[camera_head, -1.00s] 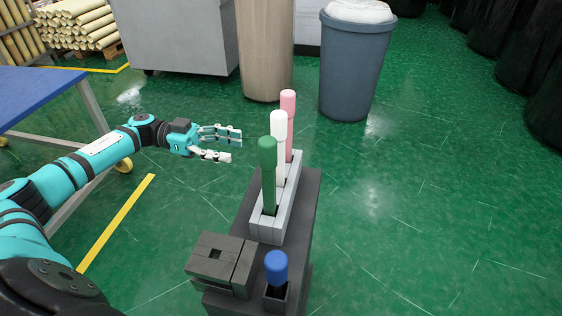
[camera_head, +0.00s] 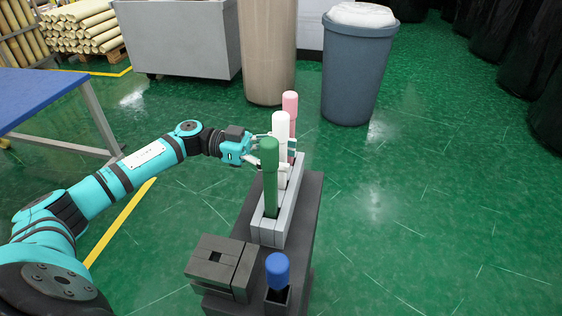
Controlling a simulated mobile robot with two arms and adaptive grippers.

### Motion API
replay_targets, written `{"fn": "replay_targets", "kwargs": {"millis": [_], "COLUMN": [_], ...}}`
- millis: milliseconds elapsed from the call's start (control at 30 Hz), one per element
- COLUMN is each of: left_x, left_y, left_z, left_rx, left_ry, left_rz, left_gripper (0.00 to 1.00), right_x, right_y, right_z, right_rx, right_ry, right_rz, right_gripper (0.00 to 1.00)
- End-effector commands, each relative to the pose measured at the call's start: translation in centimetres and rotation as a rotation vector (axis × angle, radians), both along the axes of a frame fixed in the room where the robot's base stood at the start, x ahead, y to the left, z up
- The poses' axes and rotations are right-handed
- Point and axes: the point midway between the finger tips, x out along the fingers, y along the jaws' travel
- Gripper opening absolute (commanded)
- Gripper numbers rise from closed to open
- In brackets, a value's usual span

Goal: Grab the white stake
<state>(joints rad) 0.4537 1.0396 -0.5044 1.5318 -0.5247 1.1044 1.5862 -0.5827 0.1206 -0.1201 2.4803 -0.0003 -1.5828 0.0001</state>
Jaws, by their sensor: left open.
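The white stake (camera_head: 282,126) stands upright in a grey slotted holder (camera_head: 268,233), between a green stake (camera_head: 270,172) in front and a pink stake (camera_head: 290,103) behind. My left gripper (camera_head: 277,145) reaches in from the left at the white stake, with its open fingers around the stake's upper part. The green stake partly hides the fingers and the white stake's lower part. I cannot tell whether the fingers touch the white stake. My right gripper is not in view.
The holder sits on a dark stand (camera_head: 303,205). A blue-topped stake (camera_head: 277,268) and a dark block (camera_head: 222,262) are at its front. A blue table (camera_head: 40,95) is at the left. A grey-blue bin (camera_head: 355,70) stands behind. The green floor on the right is clear.

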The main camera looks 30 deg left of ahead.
Motion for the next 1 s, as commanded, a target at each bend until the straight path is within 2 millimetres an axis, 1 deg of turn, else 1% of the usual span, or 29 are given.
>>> {"fn": "replay_targets", "kwargs": {"millis": [133, 500, 533, 900, 1000], "left_x": [-0.01, -0.02, -0.02, -0.01, 0.01], "left_y": [0.02, 0.06, 0.06, 0.06, 0.08], "left_z": [0.00, -0.02, -0.02, 0.11, 0.72], "left_rx": [0.000, 0.000, 0.000, -0.001, 0.000], "left_ry": [0.000, 0.001, 0.001, 0.000, -0.002], "left_rz": [0.000, 0.000, 0.000, 0.000, 0.000], "left_gripper": [0.51, 0.03, 0.00, 0.00, 0.00], "right_x": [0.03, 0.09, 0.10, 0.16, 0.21], "right_y": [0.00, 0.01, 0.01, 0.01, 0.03], "right_z": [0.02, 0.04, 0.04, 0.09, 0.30], "right_rx": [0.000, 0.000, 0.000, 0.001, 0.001], "right_ry": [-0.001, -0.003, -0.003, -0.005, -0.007], "right_rz": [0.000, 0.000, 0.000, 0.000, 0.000], "right_gripper": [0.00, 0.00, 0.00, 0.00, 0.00]}}
